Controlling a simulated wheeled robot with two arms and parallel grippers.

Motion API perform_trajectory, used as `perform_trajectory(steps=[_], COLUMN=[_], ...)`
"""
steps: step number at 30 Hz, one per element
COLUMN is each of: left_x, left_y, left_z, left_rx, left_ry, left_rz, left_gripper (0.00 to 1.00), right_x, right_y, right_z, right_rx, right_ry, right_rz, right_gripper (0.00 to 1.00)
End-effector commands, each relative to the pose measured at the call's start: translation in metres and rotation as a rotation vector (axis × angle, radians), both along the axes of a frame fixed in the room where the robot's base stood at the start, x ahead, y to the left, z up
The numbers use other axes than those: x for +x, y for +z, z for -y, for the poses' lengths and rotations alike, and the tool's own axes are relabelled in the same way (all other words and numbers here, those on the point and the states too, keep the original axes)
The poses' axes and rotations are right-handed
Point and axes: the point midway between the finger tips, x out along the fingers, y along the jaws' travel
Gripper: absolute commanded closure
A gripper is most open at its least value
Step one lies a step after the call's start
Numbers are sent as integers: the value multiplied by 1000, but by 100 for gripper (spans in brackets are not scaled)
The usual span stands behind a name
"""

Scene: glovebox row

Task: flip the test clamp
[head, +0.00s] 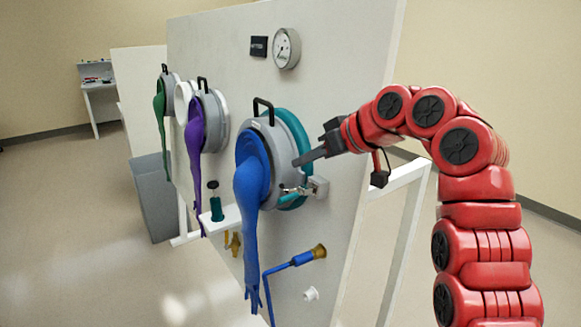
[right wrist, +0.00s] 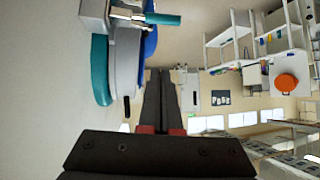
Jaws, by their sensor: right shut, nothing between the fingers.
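The test clamp (head: 299,190) is a small metal toggle clamp with a pale block, on the panel at the lower right of the nearest glove port (head: 272,140). In the right wrist view the clamp (right wrist: 125,14) shows at the top, with a teal grip (right wrist: 163,19) pointing right. A blue glove (head: 250,180) hangs from the port. My right gripper (head: 296,162) is shut and empty, its tips close to the port ring and a little above the clamp. Its shut fingers (right wrist: 160,72) also show in the right wrist view, apart from the clamp. My left gripper is out of view.
A blue pipe with a brass end (head: 318,251) sits below the clamp. A small shelf (head: 222,218) with a teal-based item stands left of the blue glove. Purple (head: 195,140) and green (head: 160,115) gloves hang farther along. A gauge (head: 286,48) is above.

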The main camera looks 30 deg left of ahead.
Motion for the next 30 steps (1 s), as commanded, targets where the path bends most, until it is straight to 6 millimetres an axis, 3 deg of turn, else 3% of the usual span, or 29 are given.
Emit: perform_trajectory(steps=[16, 30], left_x=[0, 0], left_y=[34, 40], left_z=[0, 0], left_rx=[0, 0], left_ry=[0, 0], left_rz=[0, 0], left_gripper=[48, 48], right_x=[8, 3], right_y=[-50, -65], right_z=[-73, -50], right_rx=[-2, -1], right_ry=[2, 0], right_rz=[-4, -2], right_gripper=[100, 100])
